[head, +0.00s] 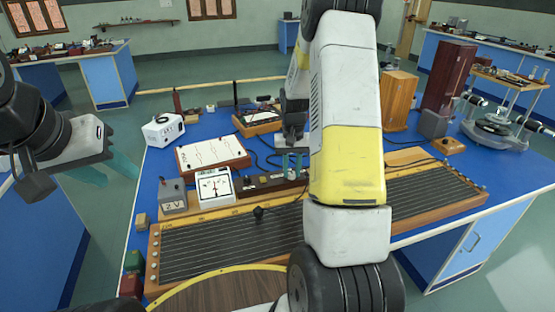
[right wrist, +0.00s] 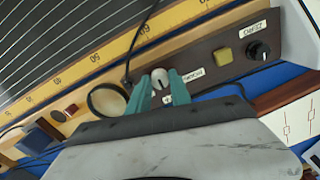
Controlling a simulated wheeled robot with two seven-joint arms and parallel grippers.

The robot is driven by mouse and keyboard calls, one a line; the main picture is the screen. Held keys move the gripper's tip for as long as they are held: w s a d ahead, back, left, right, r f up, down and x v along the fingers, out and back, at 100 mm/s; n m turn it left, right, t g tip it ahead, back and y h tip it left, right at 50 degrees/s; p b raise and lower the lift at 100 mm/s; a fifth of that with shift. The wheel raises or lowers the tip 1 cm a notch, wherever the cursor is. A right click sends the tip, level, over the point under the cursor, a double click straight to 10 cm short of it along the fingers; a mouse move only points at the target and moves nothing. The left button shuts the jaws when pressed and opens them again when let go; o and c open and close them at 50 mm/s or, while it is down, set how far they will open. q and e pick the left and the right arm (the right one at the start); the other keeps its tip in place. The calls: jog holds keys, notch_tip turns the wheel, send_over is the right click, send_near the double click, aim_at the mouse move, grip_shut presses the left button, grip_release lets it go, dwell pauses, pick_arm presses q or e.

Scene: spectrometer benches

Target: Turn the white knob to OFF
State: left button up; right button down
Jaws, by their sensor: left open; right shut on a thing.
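The white knob (right wrist: 160,76) sits on a dark control panel (right wrist: 217,45), seen in the right wrist view. My right gripper (right wrist: 163,88) has its teal fingers on either side of the knob and is shut on it. A white label beside the knob is partly covered by a finger, and I cannot read the knob's setting. In the head view my right gripper (head: 292,164) reaches down to the panel (head: 258,184), and the knob cannot be made out there. My left gripper (head: 118,174) is open and empty, off the left edge of the blue bench.
The panel also has a square yellowish button (right wrist: 224,55) and a black knob (right wrist: 260,50). A long wire board with a wooden scale (head: 225,246) lies in front. A white meter (head: 215,187) and a grey box (head: 172,196) stand left. A black cable runs close to the knob.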

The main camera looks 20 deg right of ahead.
aim_at(291, 173)
jog(key=c, duration=1.2)
grip_release()
jog(key=shift+o, duration=0.2)
notch_tip(291, 173, up, 8)
jog(key=shift+f, duration=0.1)
